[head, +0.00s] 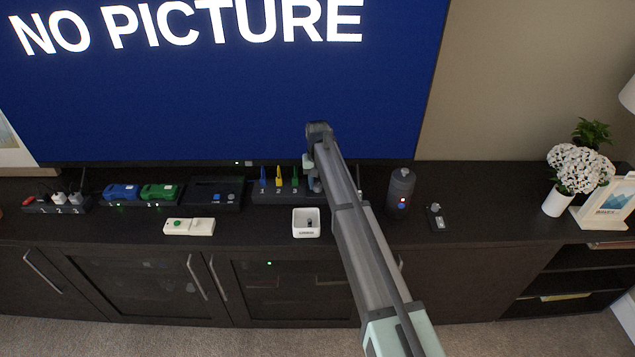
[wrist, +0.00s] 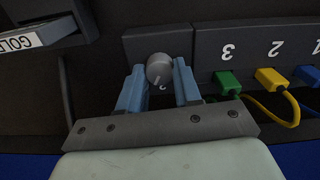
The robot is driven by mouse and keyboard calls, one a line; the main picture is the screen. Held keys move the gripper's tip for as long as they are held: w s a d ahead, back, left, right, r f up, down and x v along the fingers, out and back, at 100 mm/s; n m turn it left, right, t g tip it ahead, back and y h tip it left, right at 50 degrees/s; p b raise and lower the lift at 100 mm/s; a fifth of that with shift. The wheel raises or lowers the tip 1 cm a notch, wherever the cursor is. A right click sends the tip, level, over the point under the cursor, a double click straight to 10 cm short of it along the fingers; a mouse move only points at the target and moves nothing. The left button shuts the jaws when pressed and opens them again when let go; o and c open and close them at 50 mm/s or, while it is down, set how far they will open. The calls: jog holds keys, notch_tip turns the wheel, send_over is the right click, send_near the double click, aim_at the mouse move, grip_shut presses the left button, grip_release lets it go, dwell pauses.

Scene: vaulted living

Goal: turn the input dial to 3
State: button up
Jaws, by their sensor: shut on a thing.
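The input dial (wrist: 160,64) is a round grey knob with a white pointer line, on a dark box. A digit 2 shows just below it in the wrist view, and the pointer line points down toward it. My gripper (wrist: 160,84) has its blue-grey fingers shut on the dial, one on each side. The neighbouring switch box (wrist: 252,50) carries the upside-down digits 1, 2 and 3 with blue, yellow and green plugs. In the head view the same box (head: 265,198) stands on the cabinet under the TV. My arm covers most of the dial there.
A black tray (head: 217,201), a white square dock (head: 306,230) and a white remote (head: 200,226) lie left of my arm. A dark bottle (head: 400,188) and a small switch (head: 435,217) stand right. The TV screen (head: 220,95) rises close behind.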

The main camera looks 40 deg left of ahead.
aim_at(318, 185)
jog(key=shift+m, duration=1.6)
jog(key=o, duration=1)
jog(key=shift+o, duration=0.2)
jog(key=shift+r, duration=0.15)
notch_tip(318, 185, up, 14)
jog(key=shift+f, duration=0.2)
